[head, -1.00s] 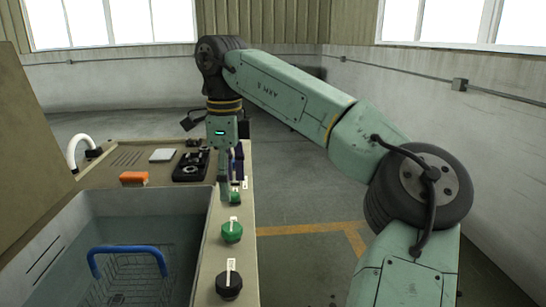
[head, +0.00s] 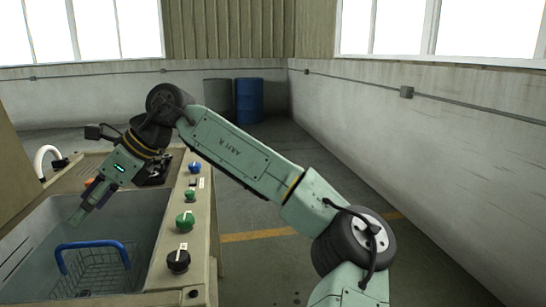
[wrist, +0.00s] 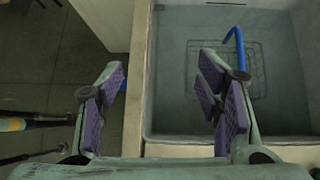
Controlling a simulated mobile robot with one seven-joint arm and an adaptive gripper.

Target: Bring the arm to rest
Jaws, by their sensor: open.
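My gripper (head: 78,216) is at the end of my pale green arm, tilted down and to the left over the tank (head: 148,222). In the wrist view my gripper (wrist: 165,85) shows two spread fingers with purple pads and nothing held between them. A wire basket (head: 100,272) with a blue handle (head: 63,262) sits in the tank, below my fingertips in the head view. The basket (wrist: 205,62) also shows in the wrist view, beyond the right finger. My arm is bent and reaches out over the control panel.
A panel edge (head: 200,235) with a black knob (head: 178,261), green knobs (head: 185,220) and a blue knob (head: 194,167) borders the tank on the right. A white curved hose (head: 42,158) stands at the left. A blue drum (head: 249,101) stands far back. Floor to the right is open.

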